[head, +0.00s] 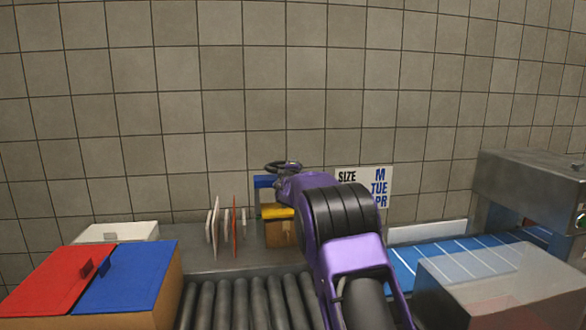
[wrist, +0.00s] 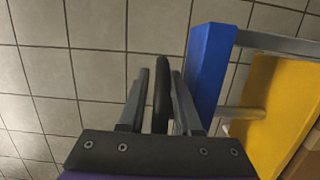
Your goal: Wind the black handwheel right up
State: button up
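The black handwheel (head: 283,167) shows in the head view as a dark ring on top of the stand with the blue upright and yellow part. My purple arm comes up from the lower right, and my gripper (head: 291,179) is right at the wheel. In the wrist view a black bar, the handwheel's rim seen edge-on (wrist: 162,90), stands between the two grey fingers of my gripper (wrist: 160,95). The rim runs a little past the fingertips. I cannot tell whether the fingers press on it. The arm hides part of the stand.
The blue upright (wrist: 208,70) and yellow part (wrist: 262,100) are close to the right of my fingers. A cardboard box (head: 281,234) stands below the yellow part. Upright boards (head: 214,228) stand to the left. A roller conveyor (head: 240,300) lies in front; a tiled wall is behind.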

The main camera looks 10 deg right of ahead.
jog(key=s+a, duration=0.3)
jog(key=s, duration=1.4)
jog(key=shift+a, duration=0.15)
